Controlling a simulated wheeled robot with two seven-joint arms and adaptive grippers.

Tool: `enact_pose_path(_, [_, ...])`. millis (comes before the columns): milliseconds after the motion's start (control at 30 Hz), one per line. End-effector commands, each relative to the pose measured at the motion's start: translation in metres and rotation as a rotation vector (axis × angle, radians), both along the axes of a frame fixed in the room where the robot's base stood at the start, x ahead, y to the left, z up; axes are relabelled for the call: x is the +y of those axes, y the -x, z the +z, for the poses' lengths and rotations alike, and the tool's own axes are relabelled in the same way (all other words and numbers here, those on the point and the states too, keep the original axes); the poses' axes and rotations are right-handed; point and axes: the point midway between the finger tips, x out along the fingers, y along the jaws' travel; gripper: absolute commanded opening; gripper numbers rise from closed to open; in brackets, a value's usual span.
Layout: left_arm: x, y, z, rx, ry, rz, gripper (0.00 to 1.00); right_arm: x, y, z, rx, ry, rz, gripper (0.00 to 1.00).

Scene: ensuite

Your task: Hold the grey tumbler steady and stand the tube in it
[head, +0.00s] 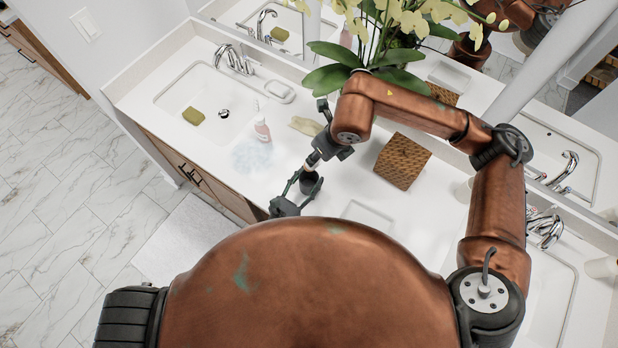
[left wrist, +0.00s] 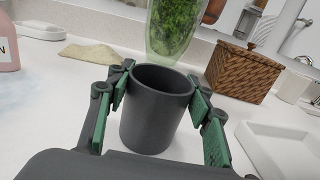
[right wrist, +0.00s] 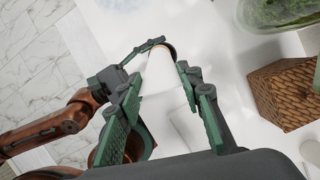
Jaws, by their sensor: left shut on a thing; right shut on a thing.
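The grey tumbler (head: 310,184) stands upright on the white counter. It shows large in the left wrist view (left wrist: 152,118), open at the top, with nothing seen inside. My left gripper (head: 292,194) is shut on it, a finger on each side; its fingers also show in the left wrist view (left wrist: 160,95). My right gripper (head: 327,147) is shut on the pale tube (right wrist: 160,82), above the tumbler. In the head view the tube (head: 313,160) points down toward the tumbler. The tube is out of the left wrist view, so its lower end appears to be above the rim.
A wicker box (head: 402,161) stands right of the tumbler, with a shallow white tray (head: 367,215) in front. A plant in a glass vase (left wrist: 175,28) stands behind. A sink (head: 212,88) is at left.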

Motion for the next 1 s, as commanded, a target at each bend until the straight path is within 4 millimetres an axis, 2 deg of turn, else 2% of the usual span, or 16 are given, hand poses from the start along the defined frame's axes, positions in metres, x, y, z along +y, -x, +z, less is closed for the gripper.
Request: enact_pose_path(1000, [0.0, 0.0, 0.0, 0.0, 0.0, 0.0, 0.17, 0.0, 0.0, -0.068, 0.001, -0.001, -0.001, 0.0])
